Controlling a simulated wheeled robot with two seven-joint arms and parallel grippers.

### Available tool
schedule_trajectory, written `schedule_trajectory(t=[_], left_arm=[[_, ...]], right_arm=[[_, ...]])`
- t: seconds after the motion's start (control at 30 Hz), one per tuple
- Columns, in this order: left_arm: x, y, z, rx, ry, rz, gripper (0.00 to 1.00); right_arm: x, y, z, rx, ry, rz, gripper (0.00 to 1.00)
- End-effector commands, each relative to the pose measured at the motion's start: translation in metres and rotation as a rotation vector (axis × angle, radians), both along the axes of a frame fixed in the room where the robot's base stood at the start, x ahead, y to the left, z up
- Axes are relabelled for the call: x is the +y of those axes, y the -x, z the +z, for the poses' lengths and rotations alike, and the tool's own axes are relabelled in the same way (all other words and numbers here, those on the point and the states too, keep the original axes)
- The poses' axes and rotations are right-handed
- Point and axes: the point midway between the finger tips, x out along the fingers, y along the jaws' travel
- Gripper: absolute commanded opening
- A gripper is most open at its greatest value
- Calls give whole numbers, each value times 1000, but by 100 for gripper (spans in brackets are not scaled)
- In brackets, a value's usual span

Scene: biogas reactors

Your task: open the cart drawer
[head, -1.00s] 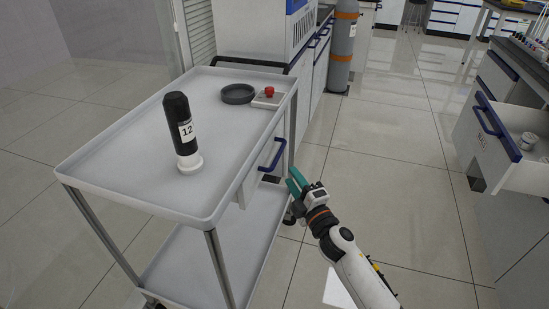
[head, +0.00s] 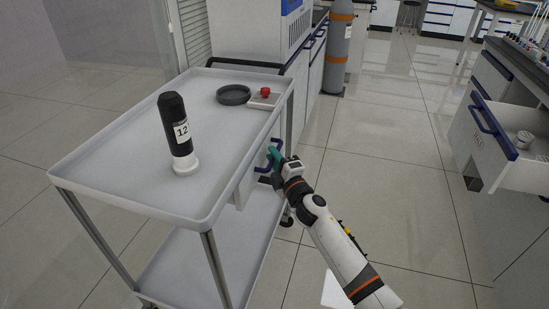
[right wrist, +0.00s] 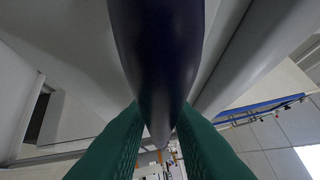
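The cart drawer (head: 241,187) is under the right side of the cart's top shelf and looks closed. Its dark blue bar handle (head: 262,165) is partly hidden by my right gripper (head: 274,158). In the right wrist view the handle (right wrist: 158,60) comes down large between the green fingers of my right gripper (right wrist: 161,135). The fingers stand apart, one on each side of the handle; whether they touch it is hard to tell. My left gripper is not in view.
The cart top (head: 125,165) carries a black bottle labelled 12 (head: 176,130), a dark round dish (head: 233,95) and a small box with a red button (head: 265,96). An open bench drawer (head: 515,165) is at right. The floor between is clear.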

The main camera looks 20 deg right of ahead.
Motion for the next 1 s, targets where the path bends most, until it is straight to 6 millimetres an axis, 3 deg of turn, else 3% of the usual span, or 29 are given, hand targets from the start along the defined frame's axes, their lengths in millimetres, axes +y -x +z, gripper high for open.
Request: schedule_trajectory(t=[0.03, 0.1, 0.5, 0.57, 0.77, 1.0], left_arm=[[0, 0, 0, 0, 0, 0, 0], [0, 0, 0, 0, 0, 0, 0], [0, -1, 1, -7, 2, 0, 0], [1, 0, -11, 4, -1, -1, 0], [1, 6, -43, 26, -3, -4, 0], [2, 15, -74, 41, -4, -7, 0]], right_arm=[[0, 0, 0, 0, 0, 0, 11], [0, 0, 0, 0, 0, 0, 0], [-7, 5, 0, 2, 1, -1, 0], [-13, 10, 0, 2, 2, 0, 0], [-52, 36, 1, 3, 5, -1, 0], [-113, 78, 0, 4, 6, -1, 0]])
